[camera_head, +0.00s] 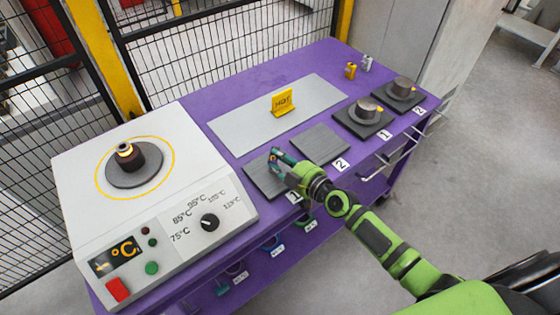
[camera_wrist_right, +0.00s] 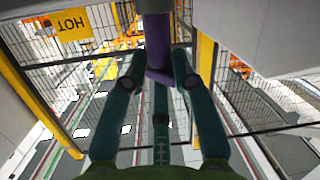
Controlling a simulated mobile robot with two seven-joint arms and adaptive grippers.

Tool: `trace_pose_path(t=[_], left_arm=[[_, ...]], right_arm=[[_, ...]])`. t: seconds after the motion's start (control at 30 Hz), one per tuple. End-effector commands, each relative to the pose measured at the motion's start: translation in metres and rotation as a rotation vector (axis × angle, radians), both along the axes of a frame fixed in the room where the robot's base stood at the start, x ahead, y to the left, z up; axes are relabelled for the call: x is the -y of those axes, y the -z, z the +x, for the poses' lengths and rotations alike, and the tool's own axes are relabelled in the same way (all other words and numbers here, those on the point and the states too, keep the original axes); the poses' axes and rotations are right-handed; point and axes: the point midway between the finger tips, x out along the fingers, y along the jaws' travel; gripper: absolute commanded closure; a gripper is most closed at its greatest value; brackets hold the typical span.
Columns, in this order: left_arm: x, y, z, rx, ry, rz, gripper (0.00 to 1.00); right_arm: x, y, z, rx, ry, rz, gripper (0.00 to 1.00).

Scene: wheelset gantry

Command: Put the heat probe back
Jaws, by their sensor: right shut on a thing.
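My right gripper (camera_head: 275,160) has teal fingers and is above the dark ribbed pad marked 1 (camera_head: 262,183) on the purple table. My left gripper is not in view.
A white heater (camera_head: 75,165) with a dial and a hot ring stands at left. A yellow HOT sign (camera_head: 283,102) stands on a grey plate (camera_head: 228,128). Another ribbed pad (camera_head: 318,140) is bare. Two dark stands (camera_head: 350,122) at right hold metal parts. A fence closes the back.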

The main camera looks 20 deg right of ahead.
Motion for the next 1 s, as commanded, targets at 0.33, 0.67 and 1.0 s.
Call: trace_pose_path(t=[0.33,0.67,1.0], left_arm=[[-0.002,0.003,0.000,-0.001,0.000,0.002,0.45],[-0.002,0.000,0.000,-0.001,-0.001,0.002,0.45],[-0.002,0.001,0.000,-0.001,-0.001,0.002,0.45]], right_arm=[[0.000,0.002,0.000,0.000,0.000,0.000,0.49],[0.000,-0.001,0.000,0.000,0.000,0.001,0.49],[0.023,-0.010,-0.052,-0.004,-0.001,-0.004,0.49]])
